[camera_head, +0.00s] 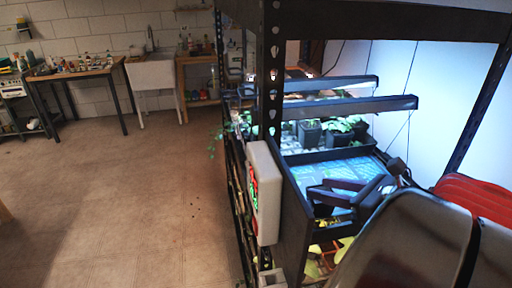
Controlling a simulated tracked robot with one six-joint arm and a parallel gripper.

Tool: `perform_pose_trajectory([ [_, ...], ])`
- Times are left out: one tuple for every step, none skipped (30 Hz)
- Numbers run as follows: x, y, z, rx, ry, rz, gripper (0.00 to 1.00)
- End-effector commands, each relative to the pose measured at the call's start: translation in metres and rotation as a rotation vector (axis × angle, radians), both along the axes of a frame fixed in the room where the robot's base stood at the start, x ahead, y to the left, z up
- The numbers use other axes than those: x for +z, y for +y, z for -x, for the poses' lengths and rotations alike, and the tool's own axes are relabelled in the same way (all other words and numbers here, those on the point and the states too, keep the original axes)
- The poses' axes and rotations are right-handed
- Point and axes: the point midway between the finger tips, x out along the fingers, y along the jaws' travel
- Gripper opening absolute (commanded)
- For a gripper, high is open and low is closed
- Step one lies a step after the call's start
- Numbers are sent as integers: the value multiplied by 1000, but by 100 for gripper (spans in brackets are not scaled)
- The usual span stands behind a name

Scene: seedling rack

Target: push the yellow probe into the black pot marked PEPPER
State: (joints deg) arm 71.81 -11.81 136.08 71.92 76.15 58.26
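My gripper (335,195) is at the front of the lit rack shelf, over a blue-lit tray (370,165). Its two dark fingers point left and stand apart, with the bright tray showing between them. I see nothing held in it. Black pots with green seedlings stand farther back on the shelf: one at the left (308,133) and one to its right (338,136). No marking on them is readable, so I cannot tell which is PEPPER. I cannot make out the yellow probe. Small yellow shapes (345,243) show low under the shelf, too unclear to name.
A dark perforated rack post (271,75) stands left of the shelf. A white box (263,192) with red and green digits hangs at its front. Two lamp bars (345,107) cross above the pots. Floor (120,200) at the left is clear; a bench (85,72) and sink (153,73) stand behind.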

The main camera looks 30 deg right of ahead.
Motion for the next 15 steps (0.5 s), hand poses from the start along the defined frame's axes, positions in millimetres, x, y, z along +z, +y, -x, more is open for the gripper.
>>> perform_pose_trajectory([
  [2, -3, 6, -5, -1, 2, 39],
  [4, -4, 8, -5, -1, 2, 39],
  [6, -5, 13, -4, 0, 1, 39],
  [7, -6, 16, -4, 0, 1, 39],
  [8, -6, 19, -4, 1, 2, 39],
  [9, -8, 23, -4, 0, 1, 39],
  [11, -9, 25, -4, 0, 1, 39],
  [12, -9, 28, -4, 0, 1, 39],
  [13, -10, 31, -3, 0, 1, 39],
  [14, -10, 33, -3, 0, 1, 39],
  [14, -11, 35, -2, 0, 1, 39],
  [15, -11, 37, -2, 0, 1, 39],
  [16, -11, 38, -2, 0, 1, 39],
  [16, -12, 39, -2, 0, 0, 39],
  [17, -12, 40, -1, 0, -1, 39],
])
